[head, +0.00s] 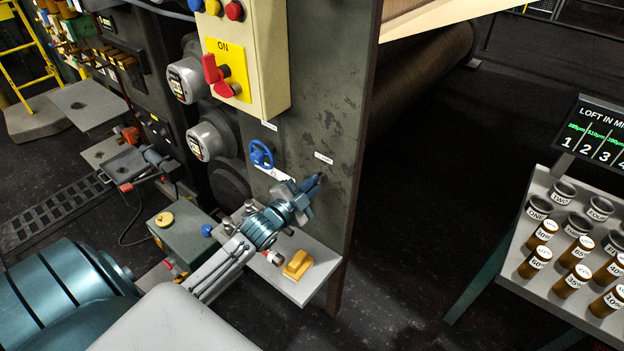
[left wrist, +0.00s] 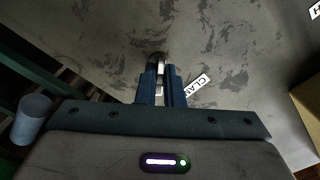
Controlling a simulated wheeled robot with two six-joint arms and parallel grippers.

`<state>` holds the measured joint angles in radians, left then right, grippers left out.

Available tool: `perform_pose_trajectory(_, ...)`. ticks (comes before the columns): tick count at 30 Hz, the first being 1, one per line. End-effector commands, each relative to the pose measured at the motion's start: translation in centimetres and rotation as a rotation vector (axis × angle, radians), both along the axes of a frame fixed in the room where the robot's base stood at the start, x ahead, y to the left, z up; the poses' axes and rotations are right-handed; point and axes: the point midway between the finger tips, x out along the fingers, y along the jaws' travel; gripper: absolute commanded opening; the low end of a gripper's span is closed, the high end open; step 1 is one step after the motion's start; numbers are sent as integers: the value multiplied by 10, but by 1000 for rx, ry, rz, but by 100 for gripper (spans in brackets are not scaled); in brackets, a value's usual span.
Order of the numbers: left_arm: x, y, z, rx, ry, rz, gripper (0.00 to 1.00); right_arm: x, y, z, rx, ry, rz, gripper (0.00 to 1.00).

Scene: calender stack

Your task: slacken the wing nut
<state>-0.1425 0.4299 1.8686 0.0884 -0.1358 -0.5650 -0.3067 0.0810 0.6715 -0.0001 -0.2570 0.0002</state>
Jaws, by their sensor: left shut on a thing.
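My left gripper (head: 314,184) reaches to the grey, stained machine panel (head: 335,95), its blue fingers pointing at the panel face. In the left wrist view the two fingers (left wrist: 162,88) are shut on the wing nut (left wrist: 157,62), a small shiny metal part at their tips against the panel. Most of the wing nut is hidden between the fingers, so its turn angle cannot be told. A white label (left wrist: 195,92), partly covered and reading "CLA…", sits just right of the fingers. In the head view the fingers hide the wing nut. My right gripper is not in view.
A blue handwheel (head: 261,154) and a cream switch box with a red handle (head: 213,73) are on the panel. A grey shelf (head: 318,281) below holds a yellow block (head: 297,264). A rack of labelled jars (head: 542,230) stands at right. Open floor lies between.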

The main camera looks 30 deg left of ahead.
Motion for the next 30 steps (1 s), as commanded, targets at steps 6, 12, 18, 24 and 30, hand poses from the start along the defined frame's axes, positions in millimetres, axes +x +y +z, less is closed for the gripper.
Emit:
perform_pose_trajectory(6,0,0,2,-195,17,1,0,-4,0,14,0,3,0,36)
perform_pose_trajectory(12,0,0,1,-346,29,1,0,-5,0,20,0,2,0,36)
perform_pose_trajectory(18,0,0,0,-453,36,1,0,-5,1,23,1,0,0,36)
perform_pose_trajectory(24,0,0,-1,-510,42,1,0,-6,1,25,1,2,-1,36)
perform_pose_trajectory(30,0,0,-1,-532,44,1,0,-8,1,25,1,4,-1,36)
